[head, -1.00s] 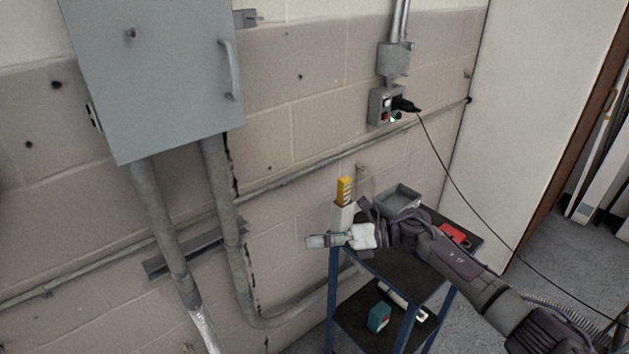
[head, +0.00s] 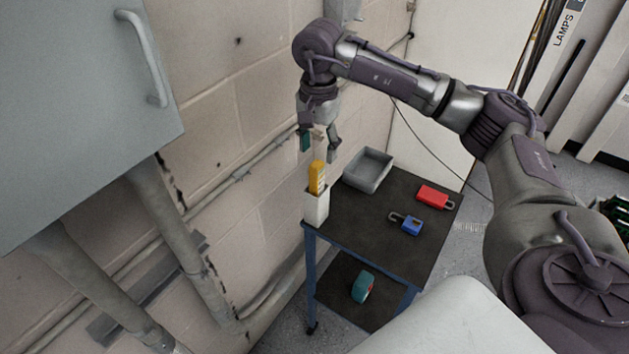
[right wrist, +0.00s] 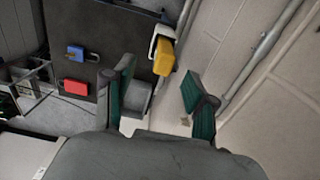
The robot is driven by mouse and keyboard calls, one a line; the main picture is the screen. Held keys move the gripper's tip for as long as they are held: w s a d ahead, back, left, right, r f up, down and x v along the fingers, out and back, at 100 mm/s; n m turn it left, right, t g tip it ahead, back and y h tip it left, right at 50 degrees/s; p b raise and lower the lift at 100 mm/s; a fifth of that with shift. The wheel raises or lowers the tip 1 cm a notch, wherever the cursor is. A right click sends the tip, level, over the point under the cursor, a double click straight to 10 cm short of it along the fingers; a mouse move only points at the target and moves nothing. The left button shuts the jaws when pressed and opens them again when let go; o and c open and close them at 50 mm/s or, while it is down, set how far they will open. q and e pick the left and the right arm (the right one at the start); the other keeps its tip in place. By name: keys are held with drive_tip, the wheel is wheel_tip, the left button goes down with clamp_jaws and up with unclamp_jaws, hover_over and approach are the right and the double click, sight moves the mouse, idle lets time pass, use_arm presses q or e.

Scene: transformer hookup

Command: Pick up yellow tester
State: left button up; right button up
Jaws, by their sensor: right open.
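The yellow tester (head: 317,177) stands upright in a white holder (head: 316,208) at the left corner of the cart's top. In the right wrist view the yellow tester (right wrist: 164,57) shows beyond the fingers, with the white holder (right wrist: 159,35) around its lower part. My right gripper (head: 320,146) points down, open and empty, just above the tester and apart from it. Its green-padded fingers (right wrist: 158,90) are spread wide in the right wrist view. My left gripper is not in view.
The cart's dark top (head: 365,226) also holds a grey tray (head: 368,170), a red padlock (head: 434,196) and a blue padlock (head: 406,223). A teal item (head: 363,287) lies on the lower shelf. The block wall (head: 262,190) and a grey cabinet (head: 80,110) are close on the left.

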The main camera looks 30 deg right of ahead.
sight(317, 163)
drive_tip(key=f, duration=0.2)
drive_tip(key=f+p, duration=0.1)
drive_tip(key=shift+w+f, duration=0.2)
drive_tip(key=shift+w, duration=0.1)
wheel_tip(317, 163, down, 4)
drive_tip(key=shift+w+d+r+p, duration=0.15)
drive_tip(key=shift+r+p, duration=0.05)
drive_tip(key=shift+p, duration=0.75)
drive_tip(key=shift+f, duration=0.55)
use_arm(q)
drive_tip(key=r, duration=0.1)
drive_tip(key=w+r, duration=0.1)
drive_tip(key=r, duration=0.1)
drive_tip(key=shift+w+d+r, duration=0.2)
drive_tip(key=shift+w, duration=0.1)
use_arm(e)
clamp_jaws()
